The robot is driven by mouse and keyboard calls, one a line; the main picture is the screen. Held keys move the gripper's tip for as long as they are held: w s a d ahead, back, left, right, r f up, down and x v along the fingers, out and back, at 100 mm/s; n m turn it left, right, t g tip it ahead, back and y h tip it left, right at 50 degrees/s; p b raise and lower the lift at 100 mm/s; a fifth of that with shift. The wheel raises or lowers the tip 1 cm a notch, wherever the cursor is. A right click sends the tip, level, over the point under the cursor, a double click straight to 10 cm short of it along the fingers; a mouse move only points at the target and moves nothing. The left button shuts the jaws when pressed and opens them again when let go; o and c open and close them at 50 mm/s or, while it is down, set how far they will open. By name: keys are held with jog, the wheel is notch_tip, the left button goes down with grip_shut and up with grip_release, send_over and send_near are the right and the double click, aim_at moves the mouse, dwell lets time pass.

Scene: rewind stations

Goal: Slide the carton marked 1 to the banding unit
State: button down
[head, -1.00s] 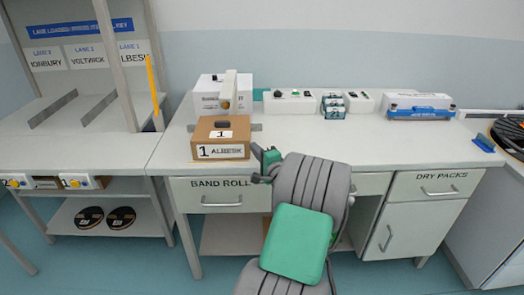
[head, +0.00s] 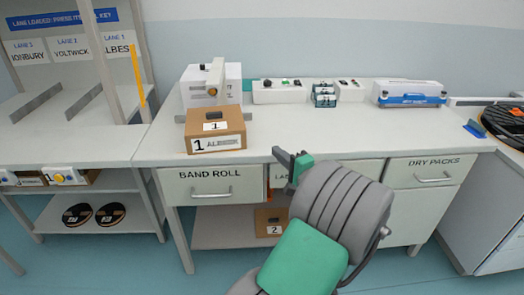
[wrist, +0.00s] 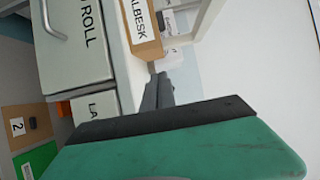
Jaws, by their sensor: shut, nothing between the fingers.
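The carton marked 1 (head: 214,129) is a brown box with white labels, standing on the bench top near its front edge. It also shows at the top of the wrist view (wrist: 143,30). The carton's underside is hidden.
The bench top (head: 315,133) is clear right of the carton. White control boxes (head: 279,91) and a blue-white sealer (head: 409,93) line the back. A carton marked 2 (head: 271,222) sits on the shelf below. A lane rack (head: 70,130) stands left.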

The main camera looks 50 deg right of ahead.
jog(key=x, duration=0.6)
jog(key=d+b+x, duration=0.1)
jog(key=x, duration=0.2)
jog(key=shift+w+d+f, duration=0.15)
jog(key=shift+d+f, duration=0.05)
jog(key=shift+f, duration=0.2)
jog(key=shift+w+a, duration=0.4)
jog(key=shift+w, duration=0.2)
jog(key=shift+w+a, duration=0.4)
jog(key=shift+w, duration=0.2)
jog(key=shift+w+a, duration=0.15)
jog(key=shift+w, duration=0.25)
